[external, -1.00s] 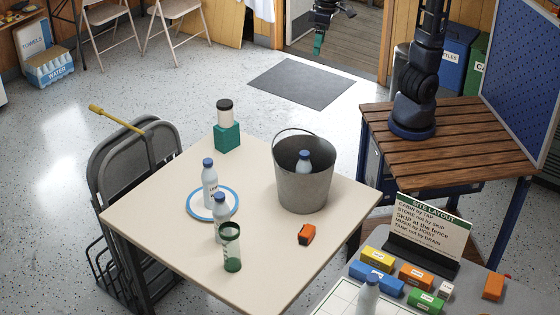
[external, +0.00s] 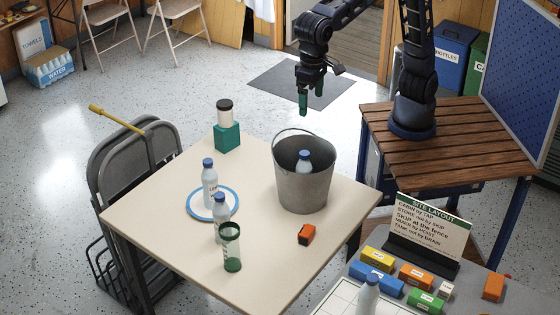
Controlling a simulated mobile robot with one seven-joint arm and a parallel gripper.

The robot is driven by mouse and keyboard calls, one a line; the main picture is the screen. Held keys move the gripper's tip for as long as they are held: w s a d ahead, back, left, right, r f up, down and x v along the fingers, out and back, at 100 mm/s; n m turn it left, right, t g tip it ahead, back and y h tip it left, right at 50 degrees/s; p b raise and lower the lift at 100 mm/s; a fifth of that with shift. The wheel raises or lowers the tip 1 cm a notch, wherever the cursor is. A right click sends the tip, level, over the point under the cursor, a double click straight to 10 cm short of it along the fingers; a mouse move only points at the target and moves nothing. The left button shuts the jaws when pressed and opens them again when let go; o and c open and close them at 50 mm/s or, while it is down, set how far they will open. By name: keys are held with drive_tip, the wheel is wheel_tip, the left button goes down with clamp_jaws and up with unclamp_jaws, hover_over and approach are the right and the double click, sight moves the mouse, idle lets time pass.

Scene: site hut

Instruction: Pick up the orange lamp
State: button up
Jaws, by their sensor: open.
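The orange lamp (external: 306,235) is a small orange block-like thing with a dark face. It lies on the cream table (external: 262,272), in front of the grey metal bucket (external: 304,190). My gripper (external: 310,97) is open and empty, with green fingertips pointing down. In the picture it is above and behind the bucket, well away from the lamp.
The bucket has a raised handle and a bottle (external: 303,160) inside. The table's front is clear.

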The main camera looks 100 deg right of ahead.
drive_tip(key=a, duration=0.1)
hover_over(306, 230)
drive_tip(key=f, duration=4.5)
drive_tip(key=shift+s+d, duration=0.1)
drive_tip(key=shift+d, duration=0.15)
drive_tip(key=shift+a+f, duration=0.15)
drive_tip(key=shift+f, duration=1.25)
drive_tip(key=shift+a+f, duration=0.1)
drive_tip(key=shift+f, duration=1.25)
drive_tip(key=c, duration=0.7)
